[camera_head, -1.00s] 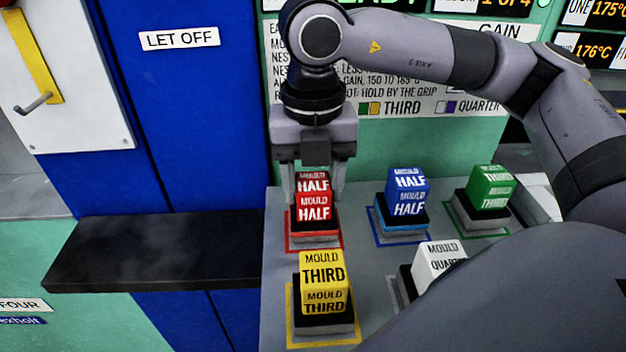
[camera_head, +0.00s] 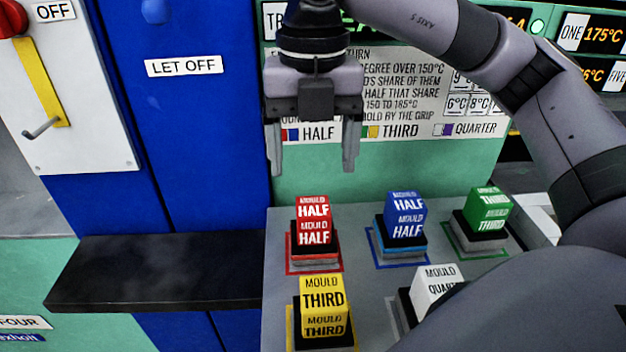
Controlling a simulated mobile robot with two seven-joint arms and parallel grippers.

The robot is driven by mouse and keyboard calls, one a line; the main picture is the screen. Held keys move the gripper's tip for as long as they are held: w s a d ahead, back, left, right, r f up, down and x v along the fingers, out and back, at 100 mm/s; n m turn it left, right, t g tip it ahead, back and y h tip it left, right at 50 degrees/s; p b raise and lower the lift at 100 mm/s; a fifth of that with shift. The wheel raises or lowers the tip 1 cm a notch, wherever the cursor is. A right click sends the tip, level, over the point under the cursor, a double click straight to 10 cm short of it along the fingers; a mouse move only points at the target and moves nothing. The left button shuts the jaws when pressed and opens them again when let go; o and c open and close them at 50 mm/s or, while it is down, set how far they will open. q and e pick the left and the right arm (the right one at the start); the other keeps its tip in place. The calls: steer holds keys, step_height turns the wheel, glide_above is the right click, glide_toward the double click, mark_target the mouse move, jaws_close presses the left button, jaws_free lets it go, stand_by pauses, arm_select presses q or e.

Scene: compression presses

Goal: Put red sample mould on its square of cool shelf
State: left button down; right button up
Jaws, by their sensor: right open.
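The red sample mould (camera_head: 314,221), marked MOULD HALF, stands upright on the grey cool shelf (camera_head: 366,285). Its base sits inside the red outlined square (camera_head: 314,271). My right gripper (camera_head: 313,163) is open and empty above and behind the red mould, clear of it, with its fingers pointing down in front of the green wall panel. My left gripper is not in view.
A blue mould (camera_head: 405,215) and a green mould (camera_head: 488,210) stand to the right on their squares. A yellow mould (camera_head: 323,305) stands in front; a white mould (camera_head: 437,284) is partly hidden by my arm. A black ledge (camera_head: 155,271) juts out at left.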

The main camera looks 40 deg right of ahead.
steer(key=shift+r, duration=1.75)
